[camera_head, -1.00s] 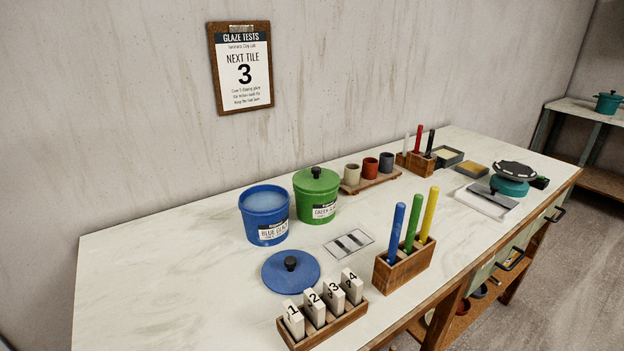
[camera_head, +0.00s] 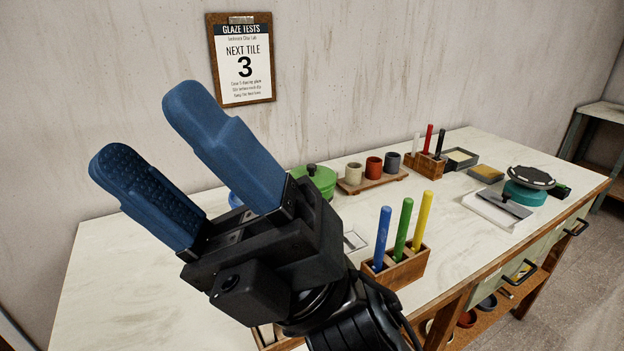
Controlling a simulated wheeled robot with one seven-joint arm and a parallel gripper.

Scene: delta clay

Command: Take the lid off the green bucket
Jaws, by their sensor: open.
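The green bucket (camera_head: 327,192) stands on the table behind my gripper, and only its upper right part shows.
A wooden holder (camera_head: 400,270) with blue, green and yellow sticks stands right of my arm. A small board (camera_head: 372,182) with several cups is right of the green bucket. The table's left part (camera_head: 110,290) is clear.

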